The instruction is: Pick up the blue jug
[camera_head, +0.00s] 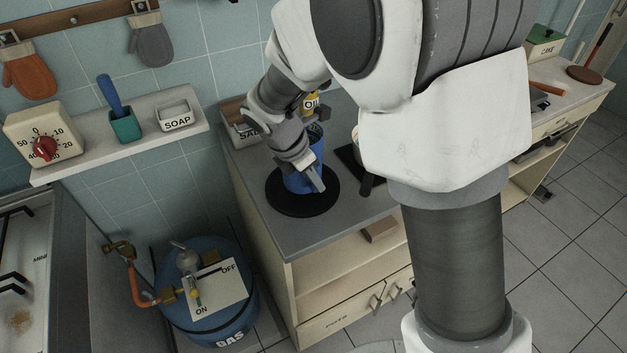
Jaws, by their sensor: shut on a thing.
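The blue jug (316,150) stands on a round black mat (303,208) near the front left corner of the counter. My gripper (316,181) reaches down to the jug from the upper left and is shut on it. The gripper and wrist cover part of the jug's left and front side. The jug looks upright; I cannot tell whether its base touches the mat.
An oil container (310,101) and a salt box (243,130) stand behind the jug. A dark pan or burner (352,160) is to its right. A wall shelf (120,145) is at left, above a blue gas cylinder (215,320). My arm hides the counter's middle.

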